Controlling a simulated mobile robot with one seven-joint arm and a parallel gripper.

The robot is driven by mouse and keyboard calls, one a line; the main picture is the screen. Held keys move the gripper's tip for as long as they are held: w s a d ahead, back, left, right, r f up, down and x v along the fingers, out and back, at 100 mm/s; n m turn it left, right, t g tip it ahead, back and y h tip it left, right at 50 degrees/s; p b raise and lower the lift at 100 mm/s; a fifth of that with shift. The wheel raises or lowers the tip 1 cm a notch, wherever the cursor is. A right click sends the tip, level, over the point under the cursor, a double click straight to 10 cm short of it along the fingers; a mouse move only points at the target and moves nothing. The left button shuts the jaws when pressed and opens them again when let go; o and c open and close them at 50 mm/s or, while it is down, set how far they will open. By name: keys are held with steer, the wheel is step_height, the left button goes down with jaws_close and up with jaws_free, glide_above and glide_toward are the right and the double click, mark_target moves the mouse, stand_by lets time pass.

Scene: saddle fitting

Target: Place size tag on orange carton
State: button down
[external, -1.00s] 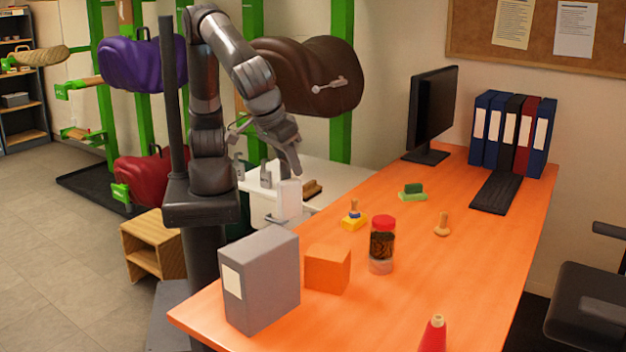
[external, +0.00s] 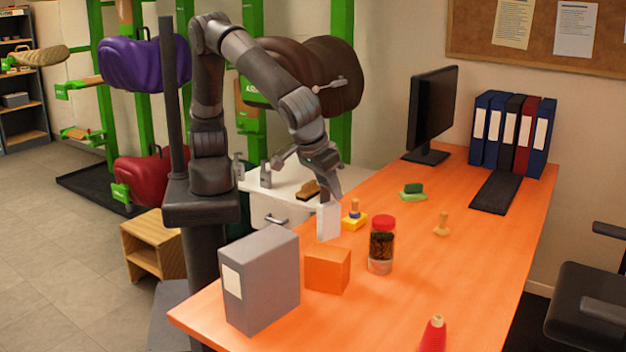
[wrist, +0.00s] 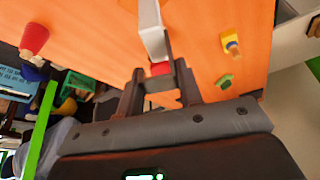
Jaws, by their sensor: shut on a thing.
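The size tag (external: 328,224) is a small white upright block or card hanging below my gripper (external: 327,199) in the external view. My gripper is shut on it. In the wrist view the white tag (wrist: 151,28) extends out beyond the fingers of my gripper (wrist: 158,82). The orange carton (external: 327,269) is a plain box on the orange table, between the grey binder box and the jar. The tag is above and behind the carton in the external view, apart from it. I cannot make out the carton in the wrist view.
A grey binder box (external: 260,279) stands left of the carton. A red-lidded jar (external: 382,246) stands close on its right. A yellow block with a knob (external: 354,220) is near the tag. A red cone (external: 434,335) is at the front. The table's right side is mostly clear.

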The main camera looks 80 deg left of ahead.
mark_target(330, 204)
steer(key=shift+f, duration=1.9)
steer(key=c, duration=1)
jaws_free()
steer(key=v, duration=1.2)
steer(key=shift+s, duration=0.15)
